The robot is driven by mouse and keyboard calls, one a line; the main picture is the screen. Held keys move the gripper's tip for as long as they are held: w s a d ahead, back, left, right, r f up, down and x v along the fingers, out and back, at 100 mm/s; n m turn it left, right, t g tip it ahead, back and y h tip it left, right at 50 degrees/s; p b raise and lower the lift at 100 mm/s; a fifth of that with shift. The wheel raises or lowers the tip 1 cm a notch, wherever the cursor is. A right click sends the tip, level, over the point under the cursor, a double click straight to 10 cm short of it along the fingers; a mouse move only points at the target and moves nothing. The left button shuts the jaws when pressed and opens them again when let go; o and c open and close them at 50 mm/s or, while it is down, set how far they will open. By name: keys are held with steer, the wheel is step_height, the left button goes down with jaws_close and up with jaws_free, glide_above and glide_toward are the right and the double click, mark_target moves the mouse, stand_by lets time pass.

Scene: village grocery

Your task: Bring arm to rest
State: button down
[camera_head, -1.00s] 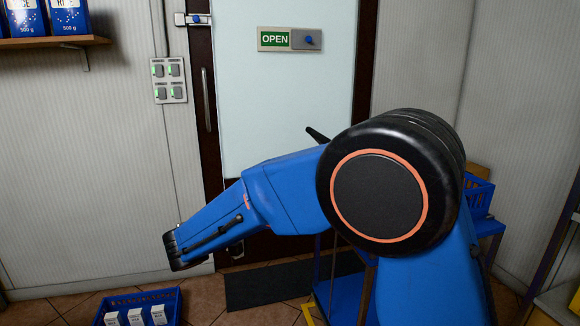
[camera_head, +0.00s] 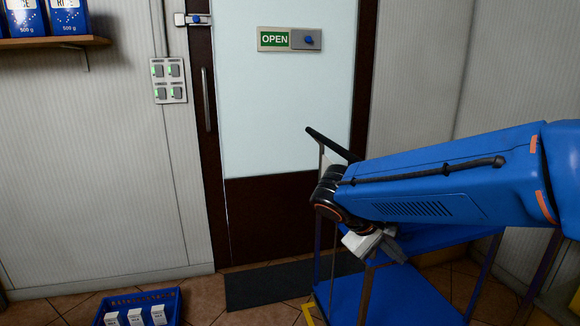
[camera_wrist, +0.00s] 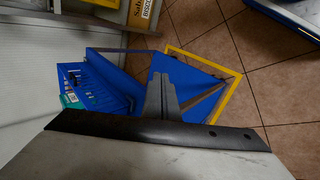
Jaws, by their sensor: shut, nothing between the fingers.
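My arm comes in from the right edge of the head view, its blue link sloping slightly down to the left. My gripper (camera_head: 372,243) hangs at the end of it, in front of the blue cart (camera_head: 385,292) and low before the door. In the wrist view my gripper (camera_wrist: 162,82) shows as closed grey fingers with nothing between them. The cart shows beyond the fingers in the wrist view, with a blue basket (camera_wrist: 98,86) on it. I cannot tell whether the gripper touches the cart.
A door (camera_head: 284,90) with an OPEN sign (camera_head: 274,39) stands behind, with a dark mat (camera_head: 270,288) before it. A switch panel (camera_head: 168,80) is on the left wall. A blue crate (camera_head: 108,305) with several white cartons is at the lower left. A shelf (camera_head: 50,42) holds blue packs.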

steer(key=s+d+f+m+y, duration=0.1)
steer(key=s+y, duration=0.1)
steer(key=s, duration=0.4)
steer(key=s+d+f+m+t+y, duration=0.1)
steer(key=s+f+m+y, duration=0.1)
steer(key=s, duration=0.4)
steer(key=s+d+f+m+t+y, duration=0.1)
steer(key=s+f+y, duration=0.1)
steer(key=s+y, duration=0.2)
steer(key=shift+s+d, duration=0.4)
steer(key=shift+s, duration=0.7)
